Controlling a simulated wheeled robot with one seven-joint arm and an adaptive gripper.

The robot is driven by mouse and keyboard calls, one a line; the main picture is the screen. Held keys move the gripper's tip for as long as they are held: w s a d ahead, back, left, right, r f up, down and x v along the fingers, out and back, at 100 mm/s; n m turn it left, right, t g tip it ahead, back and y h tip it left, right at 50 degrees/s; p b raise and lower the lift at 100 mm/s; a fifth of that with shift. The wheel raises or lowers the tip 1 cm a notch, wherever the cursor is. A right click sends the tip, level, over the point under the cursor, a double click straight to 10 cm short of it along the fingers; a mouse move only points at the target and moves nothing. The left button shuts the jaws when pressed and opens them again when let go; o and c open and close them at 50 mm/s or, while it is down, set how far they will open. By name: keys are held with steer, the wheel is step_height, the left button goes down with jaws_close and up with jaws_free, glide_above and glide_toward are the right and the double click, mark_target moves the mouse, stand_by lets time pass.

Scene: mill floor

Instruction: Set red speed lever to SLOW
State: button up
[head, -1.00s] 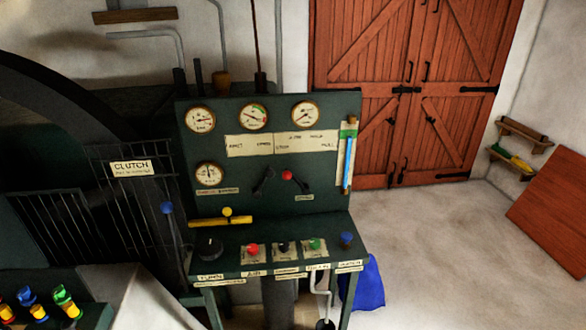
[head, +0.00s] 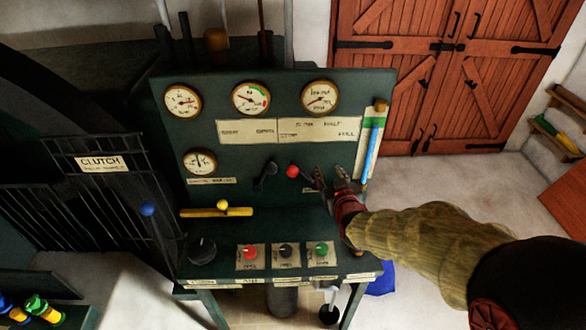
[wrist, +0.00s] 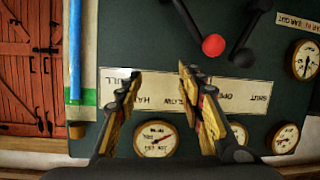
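The red speed lever (head: 293,171) has a red ball knob and a dark rod on the green panel (head: 260,230). Its knob leans left of its base. In the upside-down wrist view the knob (wrist: 213,45) is just beyond my right-hand finger. The word plate (head: 318,131) above the lever reads SLOW, HALF and FULL from left to right; whether the knob lines up exactly with SLOW I cannot tell. My gripper (head: 327,176) is open and empty, just right of the knob and apart from it. It hides the lever's lower part and label.
A black lever (head: 265,174) stands close left of the red one. Round gauges (head: 251,98) line the panel top. A blue gauge tube (head: 373,148) is at the right edge. Red, black and green buttons (head: 285,251) and a yellow handle (head: 222,207) are below.

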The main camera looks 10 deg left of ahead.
mark_target(294, 176)
steer(key=a+f+t+y, duration=0.1)
steer(key=a+f, duration=0.1)
steer(key=a, duration=0.1)
steer(key=a+f+n+y+p, duration=0.1)
steer(key=a+f, duration=0.1)
steer(key=a, duration=0.1)
steer(key=a+f+n+t+y, duration=0.1)
steer(key=a+f, duration=0.1)
steer(key=a, duration=0.1)
steer(key=shift+s+a+f+t, duration=0.1)
steer(key=shift+s+f+t, duration=0.2)
steer(key=shift+f, duration=0.1)
steer(key=x, duration=0.7)
steer(key=shift+w+a, duration=0.1)
steer(key=shift+w, duration=0.1)
steer(key=c, duration=0.3)
jaws_close()
